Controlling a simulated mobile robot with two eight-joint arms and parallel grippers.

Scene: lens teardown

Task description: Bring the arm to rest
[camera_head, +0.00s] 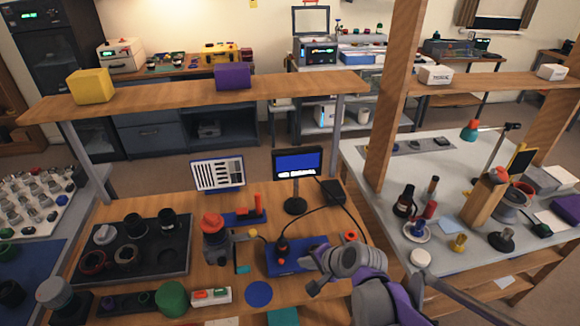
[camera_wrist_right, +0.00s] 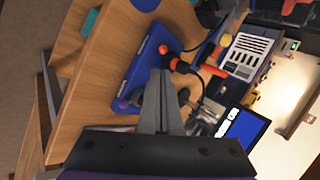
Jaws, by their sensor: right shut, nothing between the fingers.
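My right arm comes in from the lower right of the head view. Its right gripper (camera_head: 312,262) is over the front right part of the wooden bench (camera_head: 150,195), beside a blue block (camera_head: 283,262) with an orange-topped plug and cable on it. In the right wrist view the two fingers (camera_wrist_right: 158,100) are together with nothing between them. The blue block (camera_wrist_right: 142,65) lies beyond the fingertips there; I cannot tell if they touch it. My left gripper is not in view.
A small monitor (camera_head: 298,162), a black box (camera_head: 333,192) and an orange-topped device (camera_head: 213,237) stand nearby. A black tray (camera_head: 180,262) of round parts lies left. A wooden post (camera_head: 388,110) and raised shelf (camera_head: 180,92) bound the bench. A grey table (camera_head: 385,220) stands right.

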